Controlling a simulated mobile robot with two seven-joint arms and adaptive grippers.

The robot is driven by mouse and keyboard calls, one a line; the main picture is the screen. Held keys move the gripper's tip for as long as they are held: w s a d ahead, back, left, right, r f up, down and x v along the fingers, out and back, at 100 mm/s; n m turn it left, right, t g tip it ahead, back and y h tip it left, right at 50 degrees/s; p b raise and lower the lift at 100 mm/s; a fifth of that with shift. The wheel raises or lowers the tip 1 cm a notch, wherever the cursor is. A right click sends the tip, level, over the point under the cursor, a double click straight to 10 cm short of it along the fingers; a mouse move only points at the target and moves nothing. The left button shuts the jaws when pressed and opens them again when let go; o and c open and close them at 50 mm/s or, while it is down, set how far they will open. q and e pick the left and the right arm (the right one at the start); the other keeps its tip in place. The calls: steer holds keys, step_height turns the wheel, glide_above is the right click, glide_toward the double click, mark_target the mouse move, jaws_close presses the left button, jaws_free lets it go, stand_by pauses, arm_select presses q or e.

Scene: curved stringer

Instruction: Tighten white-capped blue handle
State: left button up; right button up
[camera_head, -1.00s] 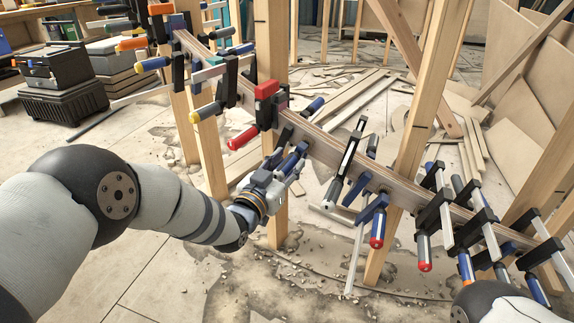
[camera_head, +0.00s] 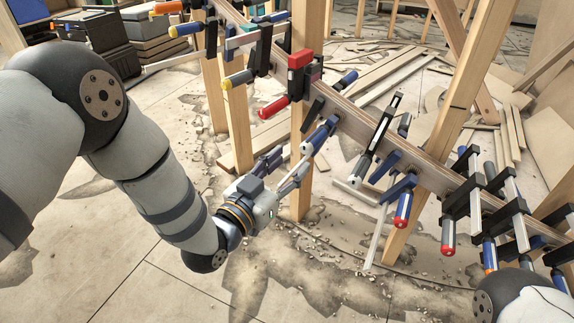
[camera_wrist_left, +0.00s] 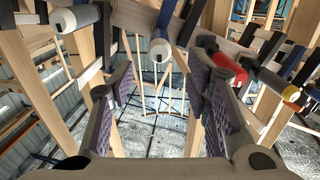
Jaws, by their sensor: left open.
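The white-capped blue handle (camera_head: 319,134) hangs from a clamp on the curved wooden stringer, at the centre of the head view. Its pale cap faces down and left, towards my left gripper. My left gripper (camera_head: 294,158) is open, below and left of the handle, with its fingers pointing at it. In the left wrist view the white cap (camera_wrist_left: 160,49) shows just past and between the open fingertips (camera_wrist_left: 160,72); nothing is held. My right gripper is out of view; only part of my right arm shows at the lower right.
A red-capped clamp (camera_head: 299,75) with a red handle (camera_head: 273,107) sits left of the blue handle. More clamps line the stringer (camera_head: 360,125) on both sides. Wooden posts (camera_head: 301,195) stand beneath it. Loose boards and rubble lie on the floor.

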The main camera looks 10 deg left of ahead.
arm_select(q)
steer(key=p+v, duration=0.2)
steer(key=v, duration=0.2)
steer(key=shift+a+p, duration=0.1)
steer(key=shift+p, duration=0.25)
